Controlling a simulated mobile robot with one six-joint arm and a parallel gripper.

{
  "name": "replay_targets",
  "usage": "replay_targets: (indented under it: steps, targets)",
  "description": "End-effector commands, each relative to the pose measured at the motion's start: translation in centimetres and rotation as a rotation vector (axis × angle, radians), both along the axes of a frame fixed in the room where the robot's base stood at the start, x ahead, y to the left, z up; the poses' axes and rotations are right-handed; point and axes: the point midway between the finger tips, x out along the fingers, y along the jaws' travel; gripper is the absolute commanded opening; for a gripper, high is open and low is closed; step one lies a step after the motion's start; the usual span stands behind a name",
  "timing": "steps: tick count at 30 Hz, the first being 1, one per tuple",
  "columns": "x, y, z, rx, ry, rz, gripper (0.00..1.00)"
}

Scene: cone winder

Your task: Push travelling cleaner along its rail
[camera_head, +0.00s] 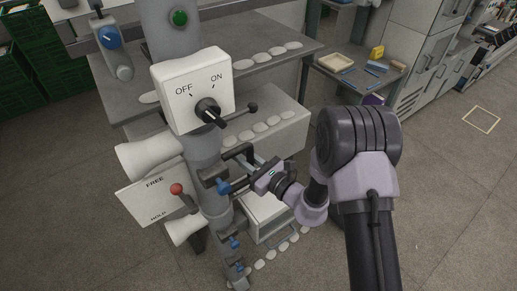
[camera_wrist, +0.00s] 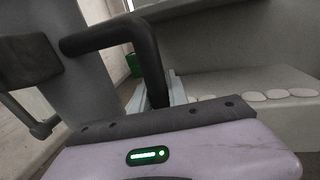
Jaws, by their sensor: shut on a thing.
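A dark bent handle (camera_head: 238,151) sticks out from the grey upright post (camera_head: 207,150), below the OFF/ON switch box. My gripper (camera_head: 254,166) is shut on the handle's downward end. Its fingers also show in the wrist view (camera_wrist: 160,92), partly hidden behind my gripper's own body. I cannot tell for sure which part is the travelling cleaner or its rail; the handle may belong to it.
The OFF/ON switch box (camera_head: 192,90) is above my gripper. A FREE/HOLD plate (camera_head: 150,200) with a red-knobbed lever (camera_head: 177,189) is to the left. Blue-knobbed fittings (camera_head: 234,243) sit lower on the post. Shelves with pale round pieces (camera_head: 265,128) stand behind. Open floor lies right.

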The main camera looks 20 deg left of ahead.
Motion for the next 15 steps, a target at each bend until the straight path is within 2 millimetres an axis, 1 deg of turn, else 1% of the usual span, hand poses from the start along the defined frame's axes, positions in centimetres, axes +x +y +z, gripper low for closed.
replay_targets:
  steps: [1, 6, 15]
  targets:
    - [-0.5, 0.4, -0.1, -0.002, 0.001, 0.002, 0.0]
    - [-1.6, 1.2, -0.1, 0.0, 0.001, 0.0, 0.0]
    - [-2.1, 1.6, -0.1, -0.001, 0.0, -0.001, 0.0]
